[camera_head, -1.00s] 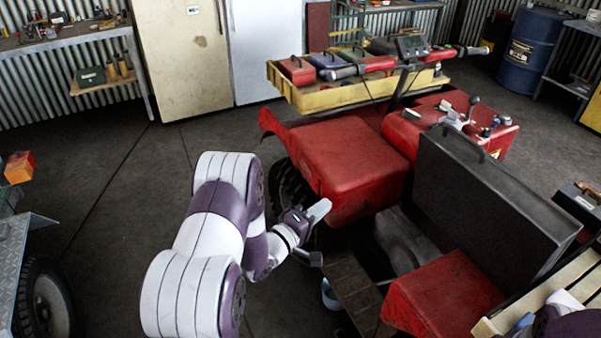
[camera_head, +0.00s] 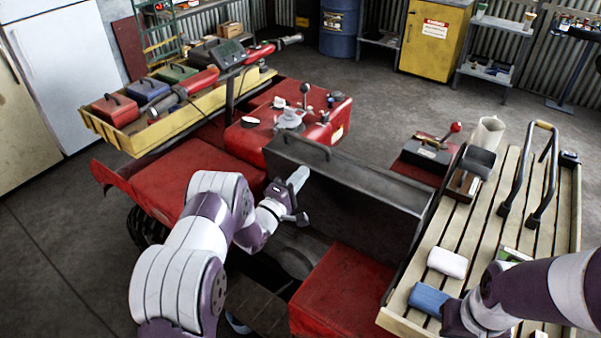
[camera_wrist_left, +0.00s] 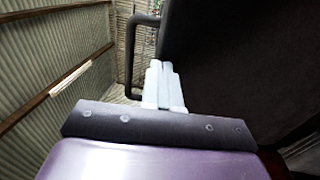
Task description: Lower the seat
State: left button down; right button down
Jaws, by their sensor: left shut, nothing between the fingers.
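The seat (camera_head: 350,200) is a dark grey slab standing on edge, tilted up, on the red quad. A curved handle (camera_head: 322,149) sits on its top edge. My left gripper (camera_head: 299,178) is shut and empty, its pale fingers at the seat's left side, below the handle. In the left wrist view the closed fingers (camera_wrist_left: 164,78) point up beside the dark seat (camera_wrist_left: 235,60), with the handle (camera_wrist_left: 134,50) to their left. I cannot tell whether they touch the seat. My right arm enters at the lower right; its fingers do not show.
A red box-like body part (camera_head: 345,290) lies in front of the seat. A slatted rack (camera_head: 480,240) with cloths and a bar stands right. Red controls with levers (camera_head: 290,117) are behind. A yellow tray (camera_head: 150,135) with small cases stands left.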

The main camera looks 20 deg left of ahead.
pick_arm(q)
jog(key=shift+s+r, duration=0.1)
jog(key=shift+r, duration=0.05)
pick_arm(e)
jog(key=shift+s, duration=0.25)
jog(key=shift+w, duration=0.1)
